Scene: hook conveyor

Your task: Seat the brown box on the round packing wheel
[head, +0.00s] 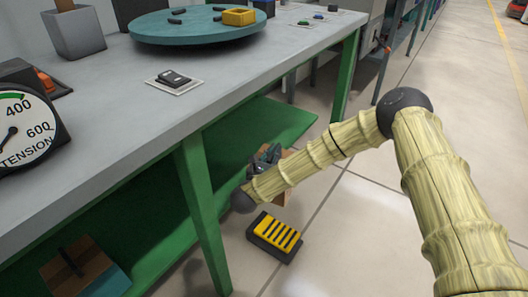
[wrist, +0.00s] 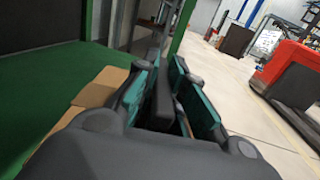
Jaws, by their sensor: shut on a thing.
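The brown box (head: 288,153) is partly hidden behind my arm in the head view, beside the green lower shelf and below the tabletop. Its brown surface (wrist: 97,94) also shows at the left in the wrist view. My gripper (head: 265,160) is shut on a dark upright fin (wrist: 165,100) that appears to belong to the box; the teal finger pads (wrist: 179,98) are on either side of it. The round packing wheel (head: 175,32) is a teal disc on the grey tabletop, with a yellow block (head: 239,17) and several small dark pieces on it.
The workbench (head: 120,130) has a green leg (head: 203,210) close to my arm. A dial gauge (head: 22,120), a grey bin (head: 74,32) and a small dark switch (head: 173,78) stand on it. A black and yellow slatted thing (head: 275,237) is low beside the leg. Open floor lies right.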

